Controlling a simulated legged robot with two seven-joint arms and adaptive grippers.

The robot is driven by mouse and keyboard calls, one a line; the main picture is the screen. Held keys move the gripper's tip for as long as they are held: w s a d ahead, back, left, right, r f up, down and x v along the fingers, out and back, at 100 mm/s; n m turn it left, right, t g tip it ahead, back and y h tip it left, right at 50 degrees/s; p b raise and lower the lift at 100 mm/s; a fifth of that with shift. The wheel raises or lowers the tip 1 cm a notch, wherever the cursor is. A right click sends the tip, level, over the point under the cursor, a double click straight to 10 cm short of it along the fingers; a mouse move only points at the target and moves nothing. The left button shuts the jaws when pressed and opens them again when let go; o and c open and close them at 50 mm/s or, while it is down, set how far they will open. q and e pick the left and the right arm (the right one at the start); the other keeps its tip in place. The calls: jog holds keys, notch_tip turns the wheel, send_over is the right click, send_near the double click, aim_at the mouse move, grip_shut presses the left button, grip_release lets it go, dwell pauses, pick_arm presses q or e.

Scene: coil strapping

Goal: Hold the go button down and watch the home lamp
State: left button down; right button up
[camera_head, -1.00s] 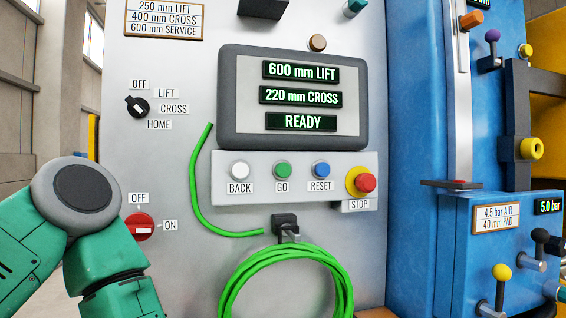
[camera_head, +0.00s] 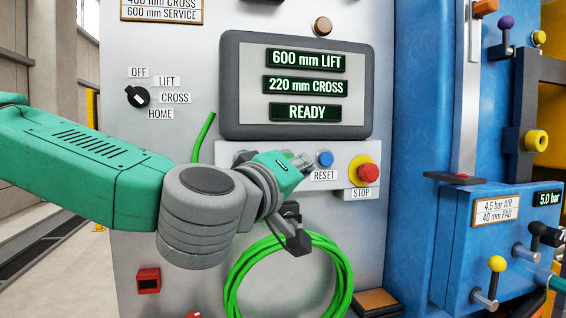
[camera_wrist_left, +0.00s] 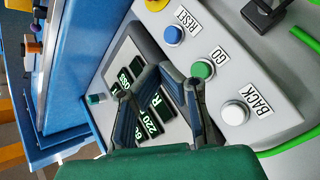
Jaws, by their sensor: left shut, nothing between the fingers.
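The control panel (camera_head: 232,156) carries a row of buttons below the display (camera_head: 303,85). My left gripper (camera_head: 300,162) is shut and empty in front of this row, hiding the GO button and most of BACK in the head view. In the left wrist view, the green GO button (camera_wrist_left: 202,69) sits just beside the tips of my shut fingers (camera_wrist_left: 183,75). I cannot tell whether they touch it. The display reads 600 mm LIFT, 220 mm CROSS and READY. No lamp labelled home is visible; a brown round fitting (camera_head: 322,24) sits above the display. My right gripper is not in view.
The blue RESET button (camera_head: 325,159) and red STOP button (camera_head: 368,173) lie just right of my gripper. A black selector knob (camera_head: 138,97) is at the left. A coiled green cable (camera_head: 343,262) hangs below, and the blue machine (camera_head: 418,120) stands at the right.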

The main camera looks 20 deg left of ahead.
pick_arm(q)
jog(key=w+a, duration=0.3)
jog(key=w, duration=0.4)
jog(key=shift+w+a+p, duration=0.15)
jog(key=shift+p, duration=0.2)
dwell(1.3)
jog(key=shift+a, duration=0.15)
jog(key=shift+w+a, duration=0.3)
jog(key=shift+a, duration=0.25)
